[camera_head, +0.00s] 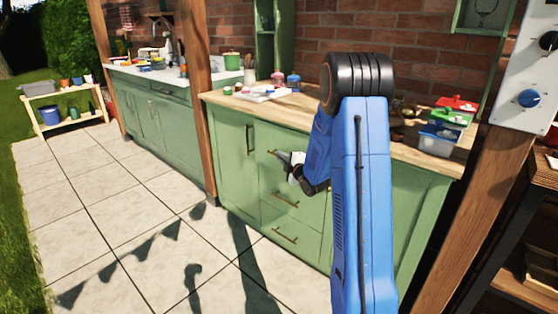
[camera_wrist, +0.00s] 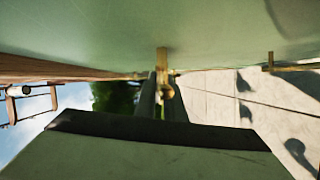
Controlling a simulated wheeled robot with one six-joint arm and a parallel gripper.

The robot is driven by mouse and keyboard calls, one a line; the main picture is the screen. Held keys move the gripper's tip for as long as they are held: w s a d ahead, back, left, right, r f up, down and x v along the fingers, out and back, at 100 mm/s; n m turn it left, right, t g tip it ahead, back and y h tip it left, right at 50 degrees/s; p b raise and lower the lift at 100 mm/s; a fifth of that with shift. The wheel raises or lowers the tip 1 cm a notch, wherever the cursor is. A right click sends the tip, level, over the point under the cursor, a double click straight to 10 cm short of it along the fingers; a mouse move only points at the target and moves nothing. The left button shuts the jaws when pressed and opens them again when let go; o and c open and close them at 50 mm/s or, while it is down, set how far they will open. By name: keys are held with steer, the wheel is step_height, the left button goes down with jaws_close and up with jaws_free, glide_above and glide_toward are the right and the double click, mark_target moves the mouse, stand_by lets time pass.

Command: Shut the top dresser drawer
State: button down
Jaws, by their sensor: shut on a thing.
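The green dresser (camera_head: 228,152) stands under a wooden worktop, with a column of drawers in its middle. The top drawer (camera_head: 268,138) has a brass handle (camera_head: 273,153); its front looks about flush in the head view, but my arm hides part of it and I cannot tell if a small gap remains. My gripper (camera_head: 284,157) is at this handle. In the wrist view the dark fingers of my gripper (camera_wrist: 165,95) are closed on the brass handle (camera_wrist: 162,60), close to the green drawer front (camera_wrist: 90,30).
Two lower drawers with brass handles (camera_head: 285,201) sit below, and a cupboard door (camera_head: 235,165) is to the left. Colored boxes (camera_head: 440,138) and a tray (camera_head: 264,93) stand on the worktop (camera_head: 300,113). The paved floor in front is clear.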

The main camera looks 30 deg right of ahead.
steer(key=shift+w+d, duration=0.2)
steer(key=shift+d, duration=0.3)
steer(key=shift+w+d, duration=0.15)
steer(key=shift+d, duration=0.35)
steer(key=c, duration=1.8)
jaws_free()
steer(key=shift+d, duration=0.15)
steer(key=shift+c, duration=0.2)
